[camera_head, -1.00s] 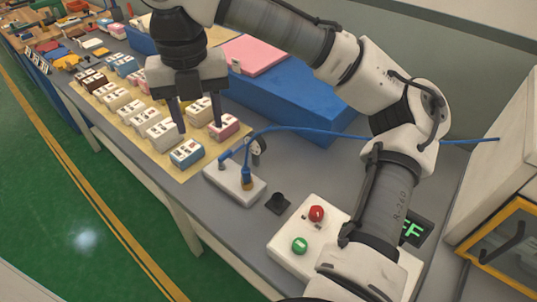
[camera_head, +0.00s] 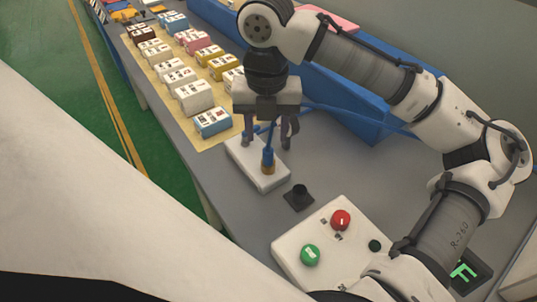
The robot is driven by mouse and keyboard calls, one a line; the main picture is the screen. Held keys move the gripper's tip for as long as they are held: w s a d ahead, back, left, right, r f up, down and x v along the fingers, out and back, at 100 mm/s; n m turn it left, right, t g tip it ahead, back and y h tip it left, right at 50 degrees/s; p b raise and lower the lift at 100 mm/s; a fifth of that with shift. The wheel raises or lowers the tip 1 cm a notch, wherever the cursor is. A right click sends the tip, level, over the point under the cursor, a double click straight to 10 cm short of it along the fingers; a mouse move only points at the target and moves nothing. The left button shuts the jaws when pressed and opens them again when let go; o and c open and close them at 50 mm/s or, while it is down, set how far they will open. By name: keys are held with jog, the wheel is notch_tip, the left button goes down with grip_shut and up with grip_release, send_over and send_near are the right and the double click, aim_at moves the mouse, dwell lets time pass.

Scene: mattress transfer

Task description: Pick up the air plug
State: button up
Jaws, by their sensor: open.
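The air plug (camera_head: 268,160), blue on top with a brass-coloured lower end, stands upright in a white block (camera_head: 259,180) on the grey bench. A blue hose (camera_head: 330,109) reaches this area from the right, partly hidden by my gripper. My gripper (camera_head: 268,136) points down over the block, its two dark fingers apart on the left and right of the plug in the picture. It looks empty. I cannot tell whether the fingers are level with the plug or still above or behind it.
A white control box (camera_head: 326,266) with a red button (camera_head: 340,220) and a green button (camera_head: 310,255) stands in front. Several small cartons cover a yellow mat (camera_head: 160,88) at left. A long blue box (camera_head: 350,112) lies behind.

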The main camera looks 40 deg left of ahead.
jog(key=shift+d+f+p, duration=0.2)
jog(key=shift+f+p, duration=0.25)
jog(key=shift+f, duration=2.5)
grip_shut()
jog(key=shift+r, duration=0.1)
notch_tip(320, 180, up, 25)
jog(key=p, duration=0.7)
